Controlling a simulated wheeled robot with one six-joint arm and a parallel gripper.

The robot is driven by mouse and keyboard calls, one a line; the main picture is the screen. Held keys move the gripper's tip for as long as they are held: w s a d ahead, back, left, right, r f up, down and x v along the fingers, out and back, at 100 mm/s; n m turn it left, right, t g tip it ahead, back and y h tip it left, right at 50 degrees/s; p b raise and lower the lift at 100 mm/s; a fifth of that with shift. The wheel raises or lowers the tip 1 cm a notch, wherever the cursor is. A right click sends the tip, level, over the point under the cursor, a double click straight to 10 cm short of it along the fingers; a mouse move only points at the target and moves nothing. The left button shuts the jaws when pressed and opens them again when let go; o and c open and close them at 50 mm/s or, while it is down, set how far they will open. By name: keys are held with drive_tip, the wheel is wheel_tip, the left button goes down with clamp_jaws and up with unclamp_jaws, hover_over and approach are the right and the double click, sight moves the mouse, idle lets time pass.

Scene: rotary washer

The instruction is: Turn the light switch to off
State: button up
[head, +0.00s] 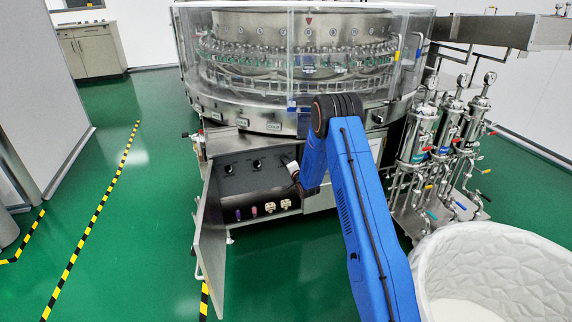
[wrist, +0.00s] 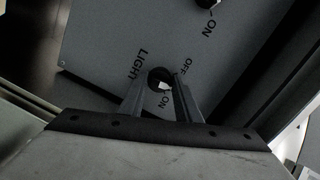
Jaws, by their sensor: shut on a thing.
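The light switch (wrist: 160,75) is a round black knob on a dark grey panel in the wrist view. The word LIGHT is printed to its left, OFF to its upper right and ON below it. A white mark on the knob lies on its lower side, toward ON. My gripper (wrist: 162,86) has its two fingers on either side of the knob, shut on it. In the head view my gripper (head: 292,168) is at the right part of the control panel (head: 245,185), and the knob there is hidden behind it.
Another knob (wrist: 208,3) with an ON label is at the top of the wrist view. In the head view an open cabinet door (head: 211,245) stands left of the panel. The washer (head: 300,60) rises above it. Filter columns (head: 450,130) and a white bin (head: 490,245) are right.

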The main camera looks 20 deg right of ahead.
drive_tip(key=shift+a+f+n+h, duration=0.1)
drive_tip(key=shift+n+h, duration=0.2)
drive_tip(key=shift+n, duration=1.3)
drive_tip(key=shift+f+n+h, duration=0.1)
drive_tip(key=shift+n+h, duration=0.2)
drive_tip(key=shift+n, duration=1.3)
drive_tip(key=o, duration=1.1)
drive_tip(key=shift+r, duration=0.1)
drive_tip(key=shift+c, duration=0.2)
drive_tip(key=s+r, duration=0.2)
drive_tip(key=s, duration=1.5)
drive_tip(key=shift+s, duration=0.2)
drive_tip(key=shift+r, duration=0.1)
